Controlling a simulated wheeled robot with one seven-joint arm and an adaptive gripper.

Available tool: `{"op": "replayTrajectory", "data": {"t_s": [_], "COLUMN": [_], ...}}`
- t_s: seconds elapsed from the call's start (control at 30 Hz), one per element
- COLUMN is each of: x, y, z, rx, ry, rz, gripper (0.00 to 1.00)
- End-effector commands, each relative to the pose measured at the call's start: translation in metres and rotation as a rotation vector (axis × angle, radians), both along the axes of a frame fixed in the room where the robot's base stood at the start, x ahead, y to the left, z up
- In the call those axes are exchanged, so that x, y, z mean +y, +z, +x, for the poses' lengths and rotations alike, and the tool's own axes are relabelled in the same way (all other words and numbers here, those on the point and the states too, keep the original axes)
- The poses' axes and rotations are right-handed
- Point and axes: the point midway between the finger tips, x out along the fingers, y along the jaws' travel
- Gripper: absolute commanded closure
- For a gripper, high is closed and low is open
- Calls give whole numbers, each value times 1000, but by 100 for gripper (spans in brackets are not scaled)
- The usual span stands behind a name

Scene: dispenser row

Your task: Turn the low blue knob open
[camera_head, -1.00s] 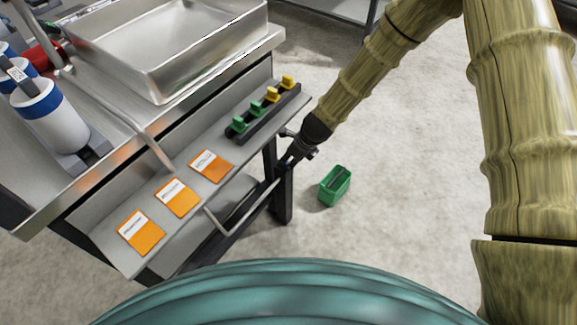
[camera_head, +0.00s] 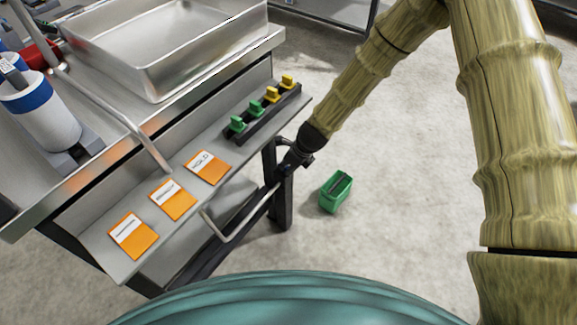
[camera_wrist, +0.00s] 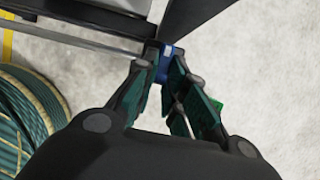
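The low blue knob (camera_wrist: 166,61) shows in the wrist view as a small blue piece at the far end of my gripper's fingers. My gripper (camera_wrist: 165,68) has its fingertips on either side of it. I cannot tell whether the pads press on it or stand slightly apart. In the head view my gripper (camera_head: 289,163) is low at the cart's right end, beside a dark leg and just above a bent metal pipe (camera_head: 240,222). The knob itself is hard to make out there, hidden by the gripper.
Green (camera_head: 237,123) and yellow (camera_head: 288,82) knobs sit on a dark strip on the ledge above my gripper. Orange-and-white cards (camera_head: 173,199) lie along the ledge. A metal tray (camera_head: 165,45) is on top. A green bin (camera_head: 336,192) stands on open floor at right.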

Motion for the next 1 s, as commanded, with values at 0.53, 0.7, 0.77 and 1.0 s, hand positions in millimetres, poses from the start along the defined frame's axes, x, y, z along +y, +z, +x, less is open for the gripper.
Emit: {"op": "replayTrajectory", "data": {"t_s": [0.53,0.7,0.77,1.0], "x": [-1,-1,-1,-1], "y": [1,0,0,0], "z": [2,2,2,2], "rx": [0,-1,-1,-1], "ry": [131,133,133,133], "rz": [1,1,1,1], "gripper": [100,100,100,65]}}
